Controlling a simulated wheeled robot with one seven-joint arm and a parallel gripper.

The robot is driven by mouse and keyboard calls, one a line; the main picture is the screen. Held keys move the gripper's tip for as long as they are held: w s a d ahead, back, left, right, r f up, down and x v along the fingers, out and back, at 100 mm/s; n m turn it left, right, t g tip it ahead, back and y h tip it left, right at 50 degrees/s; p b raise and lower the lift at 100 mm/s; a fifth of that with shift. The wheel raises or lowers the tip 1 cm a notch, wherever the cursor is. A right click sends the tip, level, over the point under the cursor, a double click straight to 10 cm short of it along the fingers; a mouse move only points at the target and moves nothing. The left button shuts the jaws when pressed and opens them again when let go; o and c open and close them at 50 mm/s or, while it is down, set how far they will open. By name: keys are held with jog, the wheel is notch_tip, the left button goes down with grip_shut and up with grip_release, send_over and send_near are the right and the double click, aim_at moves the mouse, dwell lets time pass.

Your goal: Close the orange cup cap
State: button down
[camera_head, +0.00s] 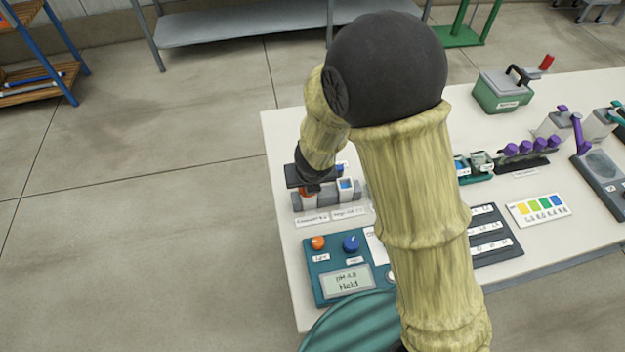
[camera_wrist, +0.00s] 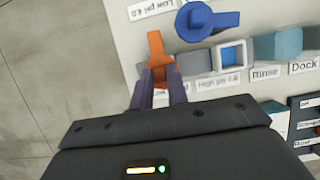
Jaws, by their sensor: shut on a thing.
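A teal meter (camera_head: 326,292) with orange and blue knobs shows "pH 4.0 Held". The table's left edge is close.

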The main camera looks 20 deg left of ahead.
jog(key=shift+w+r, duration=0.1)
jog(key=shift+w, duration=0.05)
dwell(0.4)
jog(key=c, duration=1.4)
grip_release()
jog(key=shift+o, duration=0.2)
jog(key=p+v, duration=1.1)
jog(key=v, duration=0.6)
jog(key=shift+d+p, duration=0.15)
jog(key=shift+p, duration=0.15)
jog(key=shift+r, duration=0.15)
